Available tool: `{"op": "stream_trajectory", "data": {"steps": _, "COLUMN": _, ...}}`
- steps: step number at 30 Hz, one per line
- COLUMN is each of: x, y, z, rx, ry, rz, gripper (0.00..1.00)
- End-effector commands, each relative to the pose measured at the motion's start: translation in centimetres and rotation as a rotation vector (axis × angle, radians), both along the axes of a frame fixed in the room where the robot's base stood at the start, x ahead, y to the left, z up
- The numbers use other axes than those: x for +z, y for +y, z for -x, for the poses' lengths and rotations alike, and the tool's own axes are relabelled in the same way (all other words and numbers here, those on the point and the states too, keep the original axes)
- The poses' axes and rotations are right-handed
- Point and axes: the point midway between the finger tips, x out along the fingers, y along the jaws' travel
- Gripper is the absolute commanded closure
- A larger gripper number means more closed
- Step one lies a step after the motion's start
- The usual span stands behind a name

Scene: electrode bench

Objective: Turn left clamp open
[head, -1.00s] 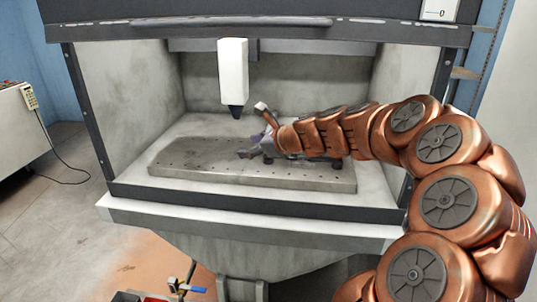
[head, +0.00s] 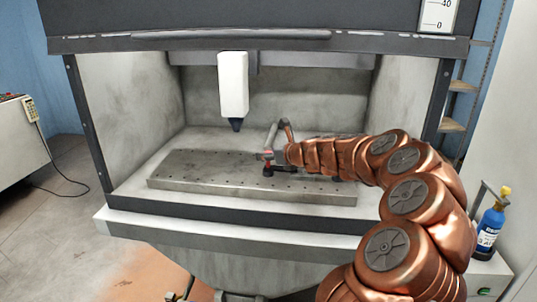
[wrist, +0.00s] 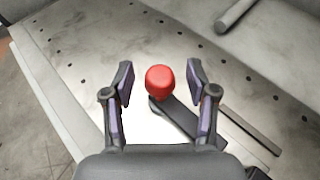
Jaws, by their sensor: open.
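The left clamp shows in the wrist view as a round red knob (wrist: 159,82) on a dark lever arm (wrist: 176,118). My gripper (wrist: 159,76) is open, with one finger on each side of the knob and a gap on both sides. I see no contact. In the head view my gripper (head: 268,156) is over the metal plate (head: 200,172), low and close to the clamp. The rest of the clamp is mostly hidden behind my arm.
The plate has rows of small holes and lies in an open-fronted grey cabinet. A white tool head (head: 233,84) with a dark tip hangs left of my gripper. A grey rod (wrist: 236,15) lies near the upper right in the wrist view. The plate's left part is clear.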

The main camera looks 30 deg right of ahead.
Motion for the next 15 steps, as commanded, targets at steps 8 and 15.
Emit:
{"op": "stream_trajectory", "data": {"steps": 8, "x": -0.38, "y": 0.08, "z": -0.70, "rx": 0.000, "ry": 0.001, "rz": 0.000, "gripper": 0.42}}
{"op": "stream_trajectory", "data": {"steps": 15, "x": -0.39, "y": 0.10, "z": -0.68, "rx": 0.000, "ry": 0.001, "rz": 0.000, "gripper": 0.50}}
